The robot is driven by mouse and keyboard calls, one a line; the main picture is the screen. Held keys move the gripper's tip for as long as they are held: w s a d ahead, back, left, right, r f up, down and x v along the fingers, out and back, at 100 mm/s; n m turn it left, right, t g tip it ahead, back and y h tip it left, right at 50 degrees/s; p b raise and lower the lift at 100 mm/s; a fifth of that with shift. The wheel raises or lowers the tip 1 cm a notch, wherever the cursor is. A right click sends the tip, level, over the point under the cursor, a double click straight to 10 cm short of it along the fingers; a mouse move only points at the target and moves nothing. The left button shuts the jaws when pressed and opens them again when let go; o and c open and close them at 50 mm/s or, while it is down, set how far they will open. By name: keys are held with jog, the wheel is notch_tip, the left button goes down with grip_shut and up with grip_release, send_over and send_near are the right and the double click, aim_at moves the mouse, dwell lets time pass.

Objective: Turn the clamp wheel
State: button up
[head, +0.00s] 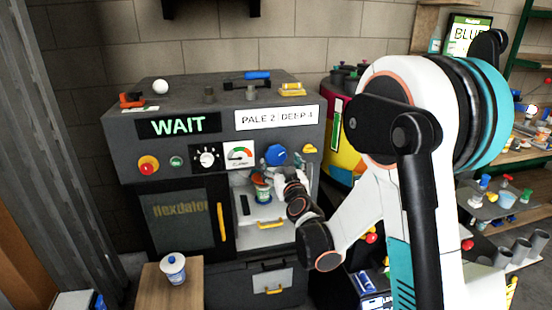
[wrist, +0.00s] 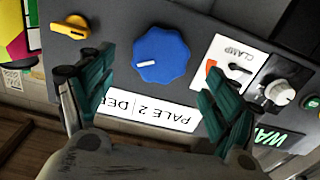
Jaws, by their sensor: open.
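The clamp wheel is a blue scalloped knob (head: 276,155) on the front panel of the dark machine, right of a gauge (head: 239,155). In the wrist view the blue wheel (wrist: 162,54) is upper centre, with a short white mark toward its lower left. My gripper (wrist: 157,78) is open, its teal fingers spread to either side and below the wheel in the picture. I see no finger touching the wheel. A plate marked CLAMP (wrist: 228,65) is right of the wheel. In the head view the fingers are hard to make out.
A small yellow knob (head: 309,149) is right of the wheel; a black-and-white dial (head: 206,157) and red button (head: 148,165) are left. The display (head: 178,125) reads WAIT. A can (head: 262,190) stands in the bay below.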

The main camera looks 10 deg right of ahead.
aim_at(277, 156)
jog(key=w+b, duration=0.1)
jog(key=w, duration=0.6)
jog(key=shift+c, duration=0.6)
jog(key=c, duration=1)
